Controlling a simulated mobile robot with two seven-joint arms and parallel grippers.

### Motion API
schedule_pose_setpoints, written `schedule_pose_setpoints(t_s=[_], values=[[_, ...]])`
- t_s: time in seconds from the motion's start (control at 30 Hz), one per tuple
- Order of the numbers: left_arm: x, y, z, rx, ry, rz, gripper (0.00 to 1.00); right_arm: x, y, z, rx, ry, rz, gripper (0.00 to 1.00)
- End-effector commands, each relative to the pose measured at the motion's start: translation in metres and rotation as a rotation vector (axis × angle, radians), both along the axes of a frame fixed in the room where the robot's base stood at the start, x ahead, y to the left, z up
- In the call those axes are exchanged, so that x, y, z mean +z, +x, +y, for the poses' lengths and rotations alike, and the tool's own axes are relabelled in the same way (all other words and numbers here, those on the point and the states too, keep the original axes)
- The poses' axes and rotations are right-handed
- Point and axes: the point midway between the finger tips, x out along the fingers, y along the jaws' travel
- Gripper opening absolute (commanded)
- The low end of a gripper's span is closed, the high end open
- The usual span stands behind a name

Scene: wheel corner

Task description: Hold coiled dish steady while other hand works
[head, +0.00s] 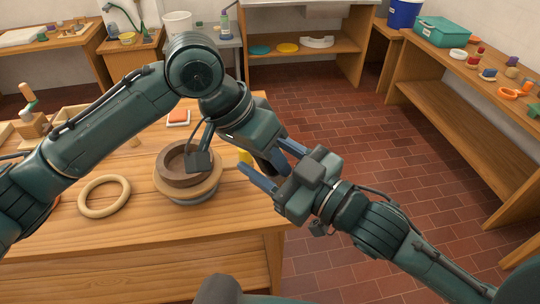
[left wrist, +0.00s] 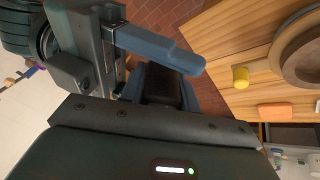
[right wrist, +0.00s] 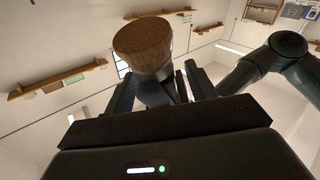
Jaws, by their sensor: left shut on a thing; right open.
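The coiled dish (head: 173,164), a brown ring-walled bowl, sits on a round tan board on the table; its right part is behind my left arm's wrist. It shows at the right edge of the left wrist view (left wrist: 303,58). Neither gripper touches it. My left gripper (head: 277,167) is right of it, close against my right gripper (head: 264,166), whose blue fingers are spread. In the right wrist view, a tool with a round brown end (right wrist: 143,48) and a grey neck stands between the right fingers. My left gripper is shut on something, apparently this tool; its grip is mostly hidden.
A pale wooden ring (head: 104,196) lies left of the dish. A yellow cylinder (left wrist: 241,77) and an orange block (head: 179,117) lie nearby on the table. The table's right edge is below my grippers, with open tiled floor (head: 330,110) beyond.

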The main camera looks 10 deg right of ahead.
Motion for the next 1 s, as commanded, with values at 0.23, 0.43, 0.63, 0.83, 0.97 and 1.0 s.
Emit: schedule_pose_setpoints(t_s=[0.23, 0.43, 0.63, 0.83, 0.97, 1.0], values=[[0.0, 0.0, 0.0, 0.001, 0.001, 0.0, 0.05, -0.033, 0.005, -0.008, -0.058, 0.009, 0.078, 0.56], [0.0, 0.0, 0.0, 0.001, 0.001, 0.0, 0.05, -0.126, -0.001, -0.032, -0.208, 0.004, 0.284, 0.56], [0.0, 0.0, 0.0, 0.001, 0.001, 0.0, 0.05, -0.22, -0.038, -0.059, -0.344, -0.035, 0.499, 0.56], [0.0, 0.0, 0.0, 0.001, 0.001, 0.0, 0.05, -0.278, -0.079, -0.076, -0.421, -0.074, 0.644, 0.56], [0.0, 0.0, 0.0, 0.001, 0.001, 0.0, 0.05, -0.294, -0.093, -0.081, -0.443, -0.086, 0.687, 0.56], [0.0, 0.0, 0.0, 0.001, 0.001, 0.0, 0.05, -0.296, -0.096, -0.082, -0.446, -0.089, 0.693, 0.56]])
